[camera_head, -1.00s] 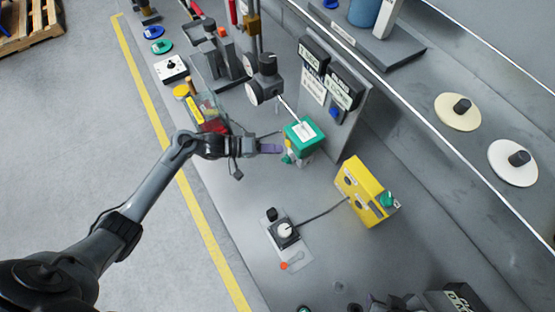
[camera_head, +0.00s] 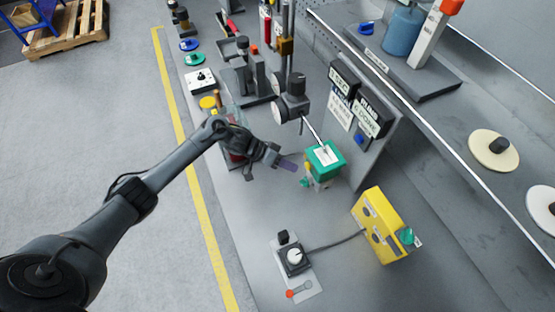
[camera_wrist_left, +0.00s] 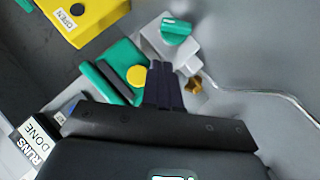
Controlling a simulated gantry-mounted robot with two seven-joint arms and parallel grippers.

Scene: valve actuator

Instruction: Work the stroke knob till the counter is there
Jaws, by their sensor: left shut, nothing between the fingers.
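The green actuator (camera_head: 325,158) has a white label on top and stands in front of the grey panel. In the left wrist view the green body (camera_wrist_left: 125,60) carries a yellow button (camera_wrist_left: 137,76). A green knob (camera_wrist_left: 172,30) sits on the grey block beside it. A second green knob (camera_head: 405,237) is on the yellow box (camera_head: 376,222). I cannot tell which is the stroke knob. My left gripper (camera_head: 290,166) is shut and empty, just left of the actuator. Its dark fingers (camera_wrist_left: 164,84) are beside the yellow button; contact is unclear. A "RUNS DONE" sign (camera_wrist_left: 36,142) shows; no count is readable.
A dial gauge (camera_head: 286,110) on a stand is behind the actuator. A small box with a white knob (camera_head: 294,257) lies in front, cabled to the yellow box. The grey panel (camera_head: 385,150) stands to the right. Bench between gripper and small box is clear.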

